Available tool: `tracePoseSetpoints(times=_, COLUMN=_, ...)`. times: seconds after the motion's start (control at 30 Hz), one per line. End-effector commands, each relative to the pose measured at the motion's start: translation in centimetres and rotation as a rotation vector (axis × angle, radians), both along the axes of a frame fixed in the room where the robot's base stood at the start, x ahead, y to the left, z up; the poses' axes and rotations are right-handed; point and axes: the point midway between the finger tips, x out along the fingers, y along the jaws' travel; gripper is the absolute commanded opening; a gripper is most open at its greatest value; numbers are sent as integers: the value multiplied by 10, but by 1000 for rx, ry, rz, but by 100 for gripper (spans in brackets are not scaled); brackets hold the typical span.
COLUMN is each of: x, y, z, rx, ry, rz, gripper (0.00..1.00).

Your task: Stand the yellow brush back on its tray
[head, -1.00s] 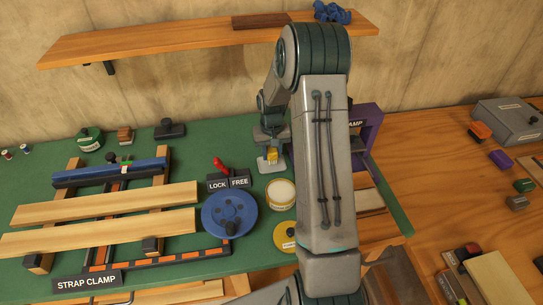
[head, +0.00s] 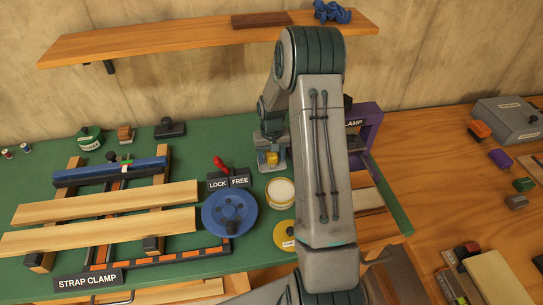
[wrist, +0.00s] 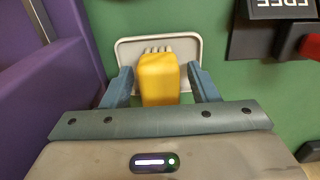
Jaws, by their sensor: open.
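The yellow brush (wrist: 159,78) shows in the wrist view between the two blue-grey fingers of my gripper (wrist: 160,84). I cannot tell surely whether the bristles touch the tray or how upright the brush is. My gripper is open, with one finger on each side of the brush. In the head view, the brush (head: 271,159) is a small yellow patch between the fingers of my gripper (head: 271,163), and my arm hides part of the area beside it.
A purple clamp frame (head: 372,133) stands close to the right. The LOCK/FREE sign (head: 229,182) with a red lever (head: 220,163), a round cream-topped tin (head: 280,191) and a blue disc (head: 229,213) are nearby on the green mat (head: 195,150).

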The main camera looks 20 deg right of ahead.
Motion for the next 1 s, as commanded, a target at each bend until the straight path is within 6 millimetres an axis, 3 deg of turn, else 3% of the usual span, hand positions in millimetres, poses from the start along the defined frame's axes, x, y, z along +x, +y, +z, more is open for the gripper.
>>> tracePoseSetpoints(times=0.17, x=1, y=0, z=26, rx=-1, ry=-5, rz=-1, gripper=54)
tracePoseSetpoints(times=0.5, x=1, y=0, z=97, rx=-1, ry=-5, rz=-1, gripper=54)
tracePoseSetpoints(times=0.73, x=-1, y=1, z=120, rx=-2, ry=-3, rz=2, gripper=54)
tracePoseSetpoints(times=0.87, x=-10, y=8, z=136, rx=-8, ry=-14, rz=13, gripper=54)
tracePoseSetpoints(times=1.0, x=-36, y=27, z=166, rx=-22, ry=-43, rz=40, gripper=54)
